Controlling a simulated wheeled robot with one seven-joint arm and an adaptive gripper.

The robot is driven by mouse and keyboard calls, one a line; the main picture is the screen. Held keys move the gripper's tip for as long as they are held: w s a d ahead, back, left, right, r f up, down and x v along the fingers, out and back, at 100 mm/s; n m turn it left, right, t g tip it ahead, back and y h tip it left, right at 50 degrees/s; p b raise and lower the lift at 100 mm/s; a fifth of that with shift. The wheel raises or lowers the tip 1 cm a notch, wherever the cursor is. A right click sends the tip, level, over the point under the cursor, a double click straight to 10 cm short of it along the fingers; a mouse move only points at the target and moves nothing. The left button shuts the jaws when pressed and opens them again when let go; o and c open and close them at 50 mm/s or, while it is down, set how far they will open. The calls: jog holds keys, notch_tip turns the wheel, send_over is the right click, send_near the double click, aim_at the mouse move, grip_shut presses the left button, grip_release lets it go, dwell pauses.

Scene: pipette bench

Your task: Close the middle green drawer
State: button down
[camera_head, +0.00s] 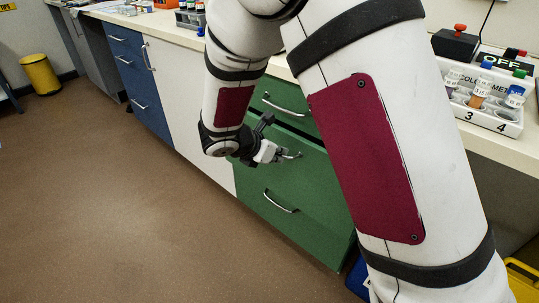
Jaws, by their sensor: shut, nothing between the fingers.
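The green drawer unit stands under the bench in the middle of the view. Its middle green drawer (312,168) has a silver handle (293,155), and a dark gap along its upper edge suggests it stands slightly out. My gripper (280,155) is at the front of this drawer, close to the handle. Its fingers are shut with nothing between them. I cannot tell whether they touch the drawer or handle. My arm hides part of the drawer unit's right side.
The top green drawer (281,98) is above and the bottom green drawer (290,222) below. A white cabinet door (172,90) and blue drawers (137,75) are to the left. A vial rack (488,112) stands on the bench at right. The brown floor (110,200) at left is clear.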

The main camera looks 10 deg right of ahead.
aim_at(296, 139)
jog(key=shift+w+d+b, duration=0.2)
jog(key=shift+w+d, duration=0.45)
jog(key=shift+d, duration=0.2)
jog(key=shift+w+d+b, duration=0.2)
jog(key=shift+w+d, duration=0.4)
jog(key=shift+d, duration=0.2)
jog(key=shift+w+d, duration=0.65)
jog(key=shift+d, duration=0.25)
jog(key=shift+w+d, duration=0.6)
jog(key=shift+d, duration=0.35)
